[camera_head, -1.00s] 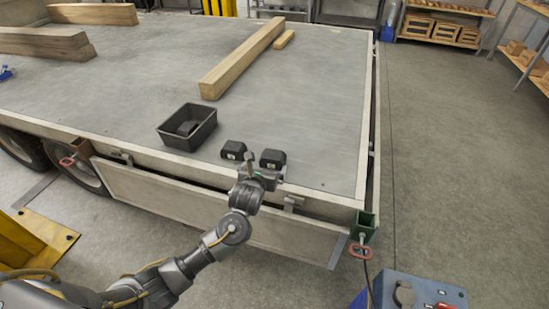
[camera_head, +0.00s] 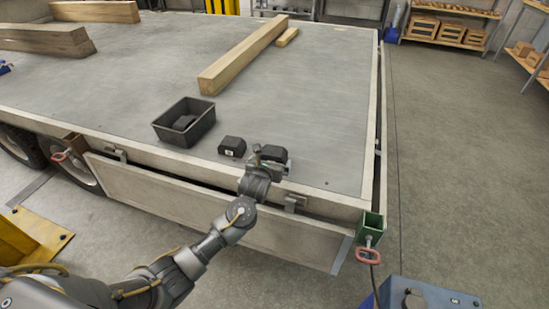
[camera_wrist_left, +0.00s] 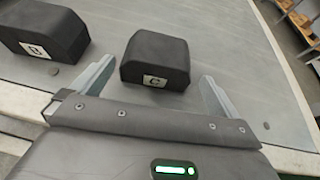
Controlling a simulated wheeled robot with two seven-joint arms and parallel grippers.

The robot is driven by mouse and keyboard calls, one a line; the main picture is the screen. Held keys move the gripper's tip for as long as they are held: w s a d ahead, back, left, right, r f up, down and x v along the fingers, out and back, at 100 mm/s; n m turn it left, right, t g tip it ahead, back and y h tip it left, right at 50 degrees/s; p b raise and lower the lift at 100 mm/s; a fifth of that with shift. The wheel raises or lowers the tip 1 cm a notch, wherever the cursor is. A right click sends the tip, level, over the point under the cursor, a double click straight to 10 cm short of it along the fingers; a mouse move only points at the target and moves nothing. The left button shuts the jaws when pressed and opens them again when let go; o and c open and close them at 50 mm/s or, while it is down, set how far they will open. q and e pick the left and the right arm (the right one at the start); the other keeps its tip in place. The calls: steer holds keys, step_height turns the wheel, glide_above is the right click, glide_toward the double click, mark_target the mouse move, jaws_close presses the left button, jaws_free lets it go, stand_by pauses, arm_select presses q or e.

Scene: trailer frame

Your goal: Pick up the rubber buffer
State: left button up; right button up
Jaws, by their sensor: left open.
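Two black rubber buffers sit on the grey trailer bed near its front edge. The right one, labelled C (camera_wrist_left: 156,62), lies between the spread fingers of my left gripper (camera_wrist_left: 155,88) in the left wrist view. The other one, labelled B (camera_wrist_left: 40,30), is to its left, outside the fingers. In the head view, buffer B (camera_head: 232,147) shows clear, and buffer C (camera_head: 273,153) is partly covered by my left gripper (camera_head: 268,159). My left gripper is open and holds nothing. My right gripper is not in view.
A black bin (camera_head: 185,136) with a dark block inside stands left of the buffers. A long wooden beam (camera_head: 243,55) lies farther back on the bed (camera_head: 325,110). The bed right of the buffers is clear. A green post socket (camera_head: 370,228) is at the front right corner.

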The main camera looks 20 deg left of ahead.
mark_target(274, 155)
arm_select(q)
steer(key=shift+b+x, duration=0.45)
steer(key=shift+x, duration=2.2)
steer(key=shift+a, duration=0.15)
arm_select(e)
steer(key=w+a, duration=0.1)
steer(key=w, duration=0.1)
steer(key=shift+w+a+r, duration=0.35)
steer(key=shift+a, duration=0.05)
arm_select(q)
steer(key=shift+r, duration=0.1)
steer(key=c, duration=1)
steer(key=shift+o, duration=0.2)
